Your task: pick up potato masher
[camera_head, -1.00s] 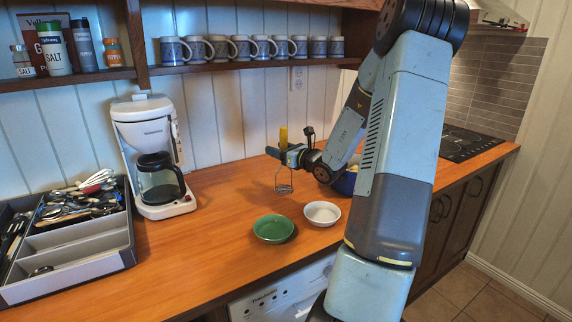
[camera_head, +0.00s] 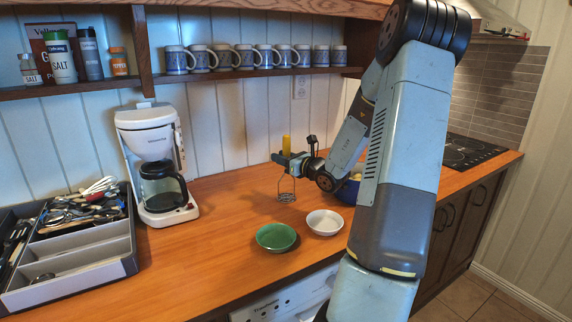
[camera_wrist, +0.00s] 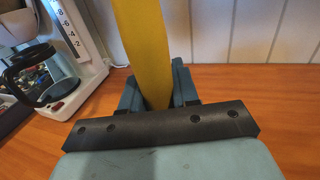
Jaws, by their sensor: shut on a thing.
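The potato masher has a yellow handle (camera_head: 286,145) and a wire mashing head (camera_head: 286,188). It stands upright behind the bowls, handle up. My gripper (camera_head: 284,160) is shut on it at the lower part of the handle, coming in from the right. In the wrist view the yellow handle (camera_wrist: 145,45) rises between my two fingers (camera_wrist: 158,92). The wire head hangs below my gripper, close to the counter. I cannot tell whether it touches the wood.
A green bowl (camera_head: 276,237) and a white bowl (camera_head: 324,222) stand in front on the counter (camera_head: 215,215). A blue bowl (camera_head: 347,190) is partly hidden by my arm. A coffee maker (camera_head: 147,130) and a utensil tray (camera_head: 75,262) are at left. The mug shelf (camera_head: 250,73) is above.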

